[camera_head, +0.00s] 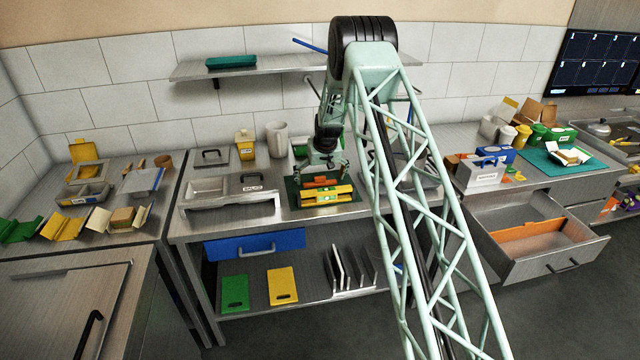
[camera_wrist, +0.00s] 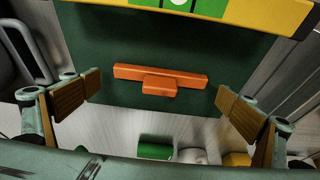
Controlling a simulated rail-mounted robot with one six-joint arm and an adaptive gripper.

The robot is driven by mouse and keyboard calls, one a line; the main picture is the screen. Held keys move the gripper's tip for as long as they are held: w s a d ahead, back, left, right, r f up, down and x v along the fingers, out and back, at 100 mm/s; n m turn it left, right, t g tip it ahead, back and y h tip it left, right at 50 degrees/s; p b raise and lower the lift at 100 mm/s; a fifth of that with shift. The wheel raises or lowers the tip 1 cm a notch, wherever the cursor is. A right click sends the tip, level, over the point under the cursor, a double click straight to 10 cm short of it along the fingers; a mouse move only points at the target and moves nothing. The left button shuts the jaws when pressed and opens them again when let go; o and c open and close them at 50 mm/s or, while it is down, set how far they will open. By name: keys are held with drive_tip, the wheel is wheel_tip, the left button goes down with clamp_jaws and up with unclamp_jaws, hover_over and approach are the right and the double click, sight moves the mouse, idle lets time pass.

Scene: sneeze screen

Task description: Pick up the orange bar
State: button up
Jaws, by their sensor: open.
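The orange bar (camera_wrist: 160,78) lies on a dark green mat (camera_wrist: 110,45) in the wrist view, with a smaller orange block on its near side. In the head view the orange bar (camera_head: 318,182) shows small on the counter, behind a yellow and green piece (camera_head: 327,196). My gripper (camera_wrist: 159,94) is open and empty, its two brown-padded fingers standing apart left and right of the bar, not touching it. In the head view my gripper (camera_head: 324,168) hangs just above the mat and partly hides this spot.
The yellow and green piece (camera_wrist: 262,14) lies beyond the bar along the top of the wrist view. A steel tray (camera_head: 230,200) stands left on the counter. Behind are a yellow tub (camera_head: 245,145) and a pale cup (camera_head: 277,138). A shelf (camera_head: 270,66) runs above.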

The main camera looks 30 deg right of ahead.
idle(0.6)
drive_tip(key=c, duration=0.9)
